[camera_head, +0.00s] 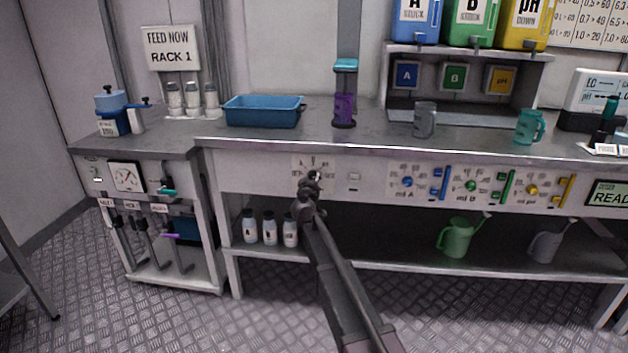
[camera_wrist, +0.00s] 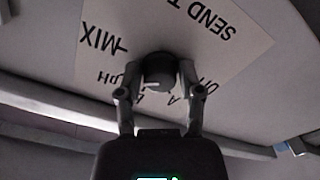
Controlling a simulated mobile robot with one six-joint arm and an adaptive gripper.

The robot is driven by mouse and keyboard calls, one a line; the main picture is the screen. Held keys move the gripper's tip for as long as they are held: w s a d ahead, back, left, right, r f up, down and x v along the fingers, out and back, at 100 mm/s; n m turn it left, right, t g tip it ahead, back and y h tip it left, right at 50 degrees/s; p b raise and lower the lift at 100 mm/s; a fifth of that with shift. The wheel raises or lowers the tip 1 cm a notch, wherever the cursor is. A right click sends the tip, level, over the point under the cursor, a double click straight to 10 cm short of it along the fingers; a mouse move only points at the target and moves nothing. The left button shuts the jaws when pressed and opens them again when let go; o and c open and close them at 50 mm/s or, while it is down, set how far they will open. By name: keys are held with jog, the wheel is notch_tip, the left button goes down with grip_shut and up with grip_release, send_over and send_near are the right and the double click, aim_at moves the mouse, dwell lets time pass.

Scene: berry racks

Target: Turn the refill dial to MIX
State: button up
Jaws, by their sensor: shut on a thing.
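The refill dial is a dark round knob (camera_wrist: 159,72) on a pale label plate (camera_wrist: 225,45). In the wrist view MIX is printed to the upper left of the knob and SEND T… to the upper right. Smaller partly hidden lettering lies below. A light mark on the knob's face points roughly left in that view. My gripper (camera_wrist: 158,80) is shut on the knob, one finger on each side. In the head view my gripper (camera_head: 311,182) reaches the bench's front panel and covers most of the dial; its plate (camera_head: 313,161) shows above.
To the right on the panel are a small white switch (camera_head: 354,181) and blue, green and yellow dosing dials. White bottles (camera_head: 270,229) stand on the shelf below left of my arm. A blue tray (camera_head: 264,112) and purple container (camera_head: 344,108) stand on the bench above.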

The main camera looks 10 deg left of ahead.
jog(key=m, duration=0.6)
jog(key=shift+w+a, duration=0.1)
jog(key=shift+w, duration=0.05)
grip_shut()
grip_release()
jog(key=shift+m, duration=0.3)
jog(key=o, duration=1.2)
jog(key=shift+c, duration=0.2)
jog(key=shift+s, duration=0.2)
jog(key=s, duration=1.1)
jog(key=shift+s+a, duration=0.2)
jog(key=shift+s, duration=0.2)
